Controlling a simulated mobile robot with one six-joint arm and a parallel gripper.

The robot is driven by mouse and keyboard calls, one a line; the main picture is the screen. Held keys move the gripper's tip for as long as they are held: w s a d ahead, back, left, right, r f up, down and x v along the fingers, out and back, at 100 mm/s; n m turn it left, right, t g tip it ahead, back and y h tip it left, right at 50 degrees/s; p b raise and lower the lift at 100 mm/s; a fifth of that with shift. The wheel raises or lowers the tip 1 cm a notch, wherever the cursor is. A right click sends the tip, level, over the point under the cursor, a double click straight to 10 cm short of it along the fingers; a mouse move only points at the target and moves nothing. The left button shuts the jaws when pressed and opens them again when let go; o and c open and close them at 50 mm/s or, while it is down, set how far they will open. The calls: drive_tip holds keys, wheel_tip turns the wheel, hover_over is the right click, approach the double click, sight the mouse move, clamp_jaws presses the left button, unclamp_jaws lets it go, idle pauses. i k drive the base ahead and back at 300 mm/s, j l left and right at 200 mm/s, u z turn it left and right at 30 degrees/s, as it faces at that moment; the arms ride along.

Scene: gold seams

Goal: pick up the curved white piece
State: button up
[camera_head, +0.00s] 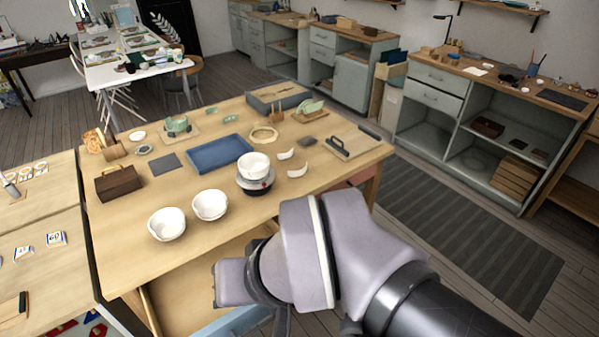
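Two small curved white pieces lie apart on the wooden worktable, right of a white bowl (254,164). The farther curved white piece (286,155) is near the table's middle, and the nearer curved white piece (298,171) lies just in front of it. The bowl rests on a round stand with a dark base (256,187). My arm fills the lower right foreground, below these pieces in the picture. I cannot make out my gripper's fingers.
Two white bowls (167,224) (210,205) stand at the table's front left. A blue tray (218,153) lies behind the stand. A board with a dark bar (344,144) lies right of the pieces. A wooden ring (263,135) lies behind them. The front-right tabletop is clear.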

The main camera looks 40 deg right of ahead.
sight(298, 173)
drive_tip(key=i+l, duration=0.1)
drive_tip(key=l, duration=0.3)
drive_tip(key=i+l, duration=0.1)
drive_tip(key=l, duration=0.3)
drive_tip(key=i+l, duration=0.1)
drive_tip(key=l, duration=0.35)
drive_tip(key=i+l, duration=0.1)
drive_tip(key=l, duration=0.3)
drive_tip(key=i+l, duration=0.1)
drive_tip(key=l, duration=0.3)
drive_tip(key=i+l, duration=0.3)
drive_tip(key=i, duration=0.15)
drive_tip(key=i+l, duration=0.25)
drive_tip(key=i, duration=0.2)
drive_tip(key=u, duration=0.05)
